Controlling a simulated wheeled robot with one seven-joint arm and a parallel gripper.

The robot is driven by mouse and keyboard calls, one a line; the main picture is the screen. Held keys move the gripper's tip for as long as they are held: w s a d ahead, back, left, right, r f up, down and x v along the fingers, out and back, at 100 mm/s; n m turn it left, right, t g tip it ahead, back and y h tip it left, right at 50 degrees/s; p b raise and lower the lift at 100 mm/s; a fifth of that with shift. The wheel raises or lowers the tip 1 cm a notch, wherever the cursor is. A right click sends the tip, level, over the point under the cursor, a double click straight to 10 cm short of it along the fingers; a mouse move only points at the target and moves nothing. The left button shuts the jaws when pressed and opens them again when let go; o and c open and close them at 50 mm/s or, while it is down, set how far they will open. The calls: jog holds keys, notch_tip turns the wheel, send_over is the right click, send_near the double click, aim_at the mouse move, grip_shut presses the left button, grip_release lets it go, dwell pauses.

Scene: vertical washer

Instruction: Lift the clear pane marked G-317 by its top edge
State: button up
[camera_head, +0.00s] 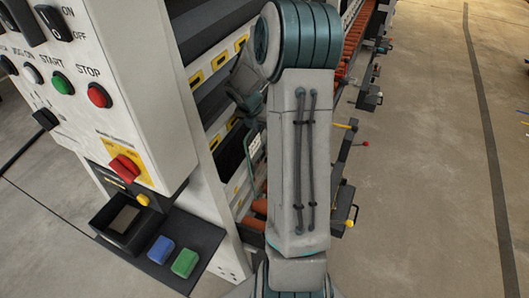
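I cannot make out a pane marked G-317 for sure. A thin, pale-edged, upright shape (252,150) shows just left of my arm, inside the washer, and may be the edge of a clear pane. No marking on it can be read. My arm stands in front of the machine and hides much of this area. The dark end of my arm, with my gripper (244,98), shows partly behind the upper link, above that pale-edged shape. Its fingers are too small and dark to tell whether they are open or shut, or touching anything.
The vertical washer (215,75) runs away behind my arm, with orange rollers (355,40). A control panel (120,75) with buttons stands at left. Below it, a dark shelf (205,240) carries a tray (124,222), a blue block (161,250) and a green block (185,263). The right floor is clear.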

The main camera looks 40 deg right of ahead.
grip_shut()
dwell(1.2)
